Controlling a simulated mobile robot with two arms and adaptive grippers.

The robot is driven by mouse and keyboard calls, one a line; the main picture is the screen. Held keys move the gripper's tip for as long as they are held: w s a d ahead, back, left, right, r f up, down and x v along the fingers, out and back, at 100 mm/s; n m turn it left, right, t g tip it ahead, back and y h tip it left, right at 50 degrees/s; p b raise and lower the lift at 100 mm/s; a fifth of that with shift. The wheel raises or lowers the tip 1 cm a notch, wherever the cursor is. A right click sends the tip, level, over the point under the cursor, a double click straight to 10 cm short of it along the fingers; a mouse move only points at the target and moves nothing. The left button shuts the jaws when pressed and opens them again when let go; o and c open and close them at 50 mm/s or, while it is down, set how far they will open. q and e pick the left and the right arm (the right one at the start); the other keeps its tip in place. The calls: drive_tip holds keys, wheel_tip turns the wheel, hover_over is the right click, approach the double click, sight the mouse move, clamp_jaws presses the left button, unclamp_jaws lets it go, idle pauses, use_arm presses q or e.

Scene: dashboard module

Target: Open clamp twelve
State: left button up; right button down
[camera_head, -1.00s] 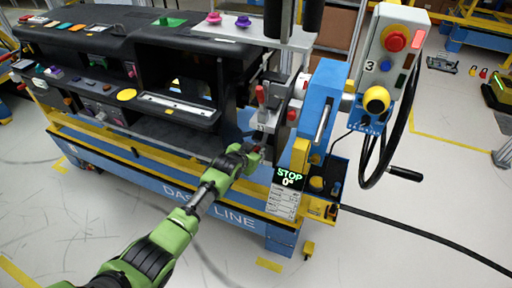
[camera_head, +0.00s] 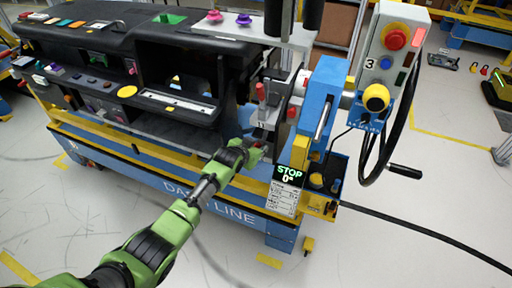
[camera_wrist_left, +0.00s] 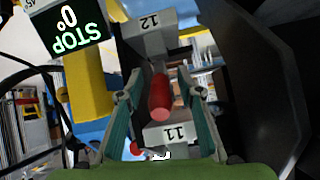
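In the left wrist view, a grey block labelled 12 (camera_wrist_left: 148,24) is at the top and a block labelled 11 (camera_wrist_left: 172,134) is lower down. A red handle (camera_wrist_left: 160,98) lies between the two labels, its round end towards the camera. My left gripper (camera_wrist_left: 160,96) is open, one finger on each side of the red handle, with gaps visible. In the head view my left gripper (camera_head: 254,153) is low beside the clamp station, below an upright red-tipped lever (camera_head: 261,92). The contact there is too small to tell. My right gripper is out of view.
A black dashboard (camera_head: 130,75) lies on the blue and yellow line frame to the left. A STOP display (camera_head: 289,174) is just right of the gripper. Floor in front is clear.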

use_arm(q)
drive_tip(key=v, duration=1.2)
drive_tip(key=shift+f, duration=0.1)
